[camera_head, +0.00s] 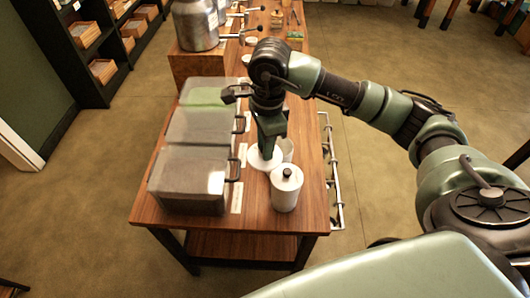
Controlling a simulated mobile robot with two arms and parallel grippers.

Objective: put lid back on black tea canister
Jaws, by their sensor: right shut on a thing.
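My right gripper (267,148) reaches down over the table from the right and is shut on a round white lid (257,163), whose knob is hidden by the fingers. A white canister (287,147) stands just right of the gripper, partly hidden behind it. The lid is beside this canister; I cannot tell if it touches the table. A second white canister (285,193) with a lid and dark knob stands nearer. I cannot read which holds black tea. My left gripper is not in view.
Three lidded bins with handles, the nearest grey (188,175), line the left of the wooden table (260,219). Small white cards (237,198) lie beside them. A metal urn (196,24) stands at the back. A metal rail (333,170) runs along the right edge.

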